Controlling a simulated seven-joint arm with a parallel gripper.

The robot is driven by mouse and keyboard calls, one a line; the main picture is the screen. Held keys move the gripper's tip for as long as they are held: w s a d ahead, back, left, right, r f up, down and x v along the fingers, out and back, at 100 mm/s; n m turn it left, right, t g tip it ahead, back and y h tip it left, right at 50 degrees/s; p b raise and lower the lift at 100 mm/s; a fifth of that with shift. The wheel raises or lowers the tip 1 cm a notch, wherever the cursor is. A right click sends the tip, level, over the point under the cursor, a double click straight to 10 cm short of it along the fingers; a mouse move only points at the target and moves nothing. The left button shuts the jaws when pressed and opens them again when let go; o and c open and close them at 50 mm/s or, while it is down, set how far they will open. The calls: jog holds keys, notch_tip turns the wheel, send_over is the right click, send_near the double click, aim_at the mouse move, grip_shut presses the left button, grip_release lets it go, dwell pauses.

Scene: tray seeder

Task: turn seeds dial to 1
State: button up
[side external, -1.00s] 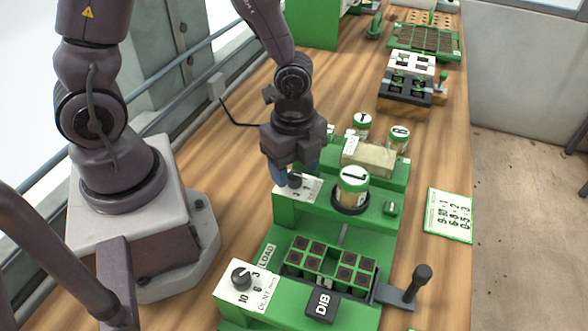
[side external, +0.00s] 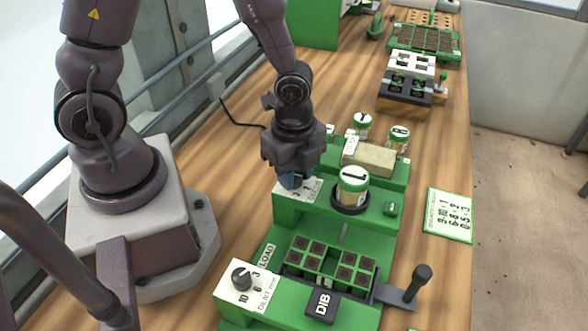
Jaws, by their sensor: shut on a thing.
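The seeds dial's white plate (side external: 313,187) sits on the green block of the seeder, left of the jar with the green-ringed lid. Printed marks and lettering show on the plate, but most are too small to read.
A second dial (side external: 241,277), marked 10, 6 and 3, stands at the front left. Near it are a black DIB block (side external: 322,304) and a dark lever (side external: 421,276). A jar (side external: 353,182) stands close right of my gripper. A printed card (side external: 449,215) lies on the wood.

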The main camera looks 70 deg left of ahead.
jog(key=n, duration=1.1)
dwell(0.3)
jog(key=shift+n, duration=0.4)
jog(key=o, duration=0.9)
jog(key=shift+o, duration=0.2)
notch_tip(320, 180, up, 13)
